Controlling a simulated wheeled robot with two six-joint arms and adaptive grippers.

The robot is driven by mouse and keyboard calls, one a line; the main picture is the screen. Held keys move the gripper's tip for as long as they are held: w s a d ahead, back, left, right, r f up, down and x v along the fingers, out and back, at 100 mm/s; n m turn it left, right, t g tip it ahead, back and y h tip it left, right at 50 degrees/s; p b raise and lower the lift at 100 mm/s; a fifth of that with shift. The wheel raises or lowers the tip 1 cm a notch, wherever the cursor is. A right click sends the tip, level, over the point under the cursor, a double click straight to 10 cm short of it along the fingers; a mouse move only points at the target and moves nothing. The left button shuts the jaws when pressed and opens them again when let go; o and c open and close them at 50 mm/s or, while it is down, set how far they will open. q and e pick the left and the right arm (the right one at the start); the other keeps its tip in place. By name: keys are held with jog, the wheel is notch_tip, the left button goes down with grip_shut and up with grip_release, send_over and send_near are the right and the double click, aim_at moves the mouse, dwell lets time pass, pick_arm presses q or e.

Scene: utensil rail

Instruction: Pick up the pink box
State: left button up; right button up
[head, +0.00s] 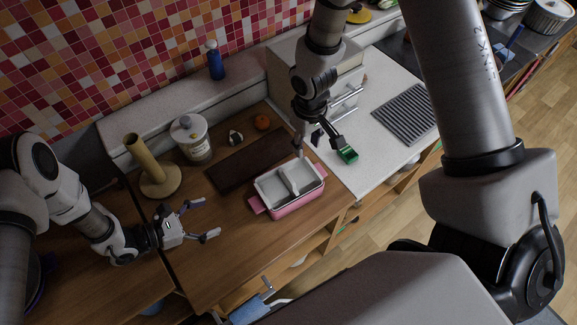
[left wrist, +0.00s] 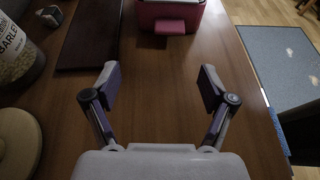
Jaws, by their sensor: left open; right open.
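The pink box (head: 294,205) sits on the wooden counter, with a pale divided inside and a tab handle at its left end. In the left wrist view the pink box (left wrist: 165,14) is at the top, cut off by the frame edge, with its handle facing me. My left gripper (head: 209,219) is open and empty, left of the box and apart from it. Its open fingers also show in the left wrist view (left wrist: 158,92). My right gripper (head: 322,147) is open, above and behind the box; a green piece (head: 347,155) shows at one fingertip.
A dark board (head: 232,165) lies behind the box. A grey ribbed mat (head: 405,114) lies on the white counter at right.

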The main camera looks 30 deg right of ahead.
aim_at(251, 213)
pick_arm(q)
jog(key=x, duration=0.4)
jog(key=s+x, duration=0.1)
jog(key=x, duration=0.7)
jog(key=shift+s+d, duration=0.15)
jog(key=shift+s, duration=0.15)
jog(key=shift+r, duration=0.1)
jog(key=c, duration=1.3)
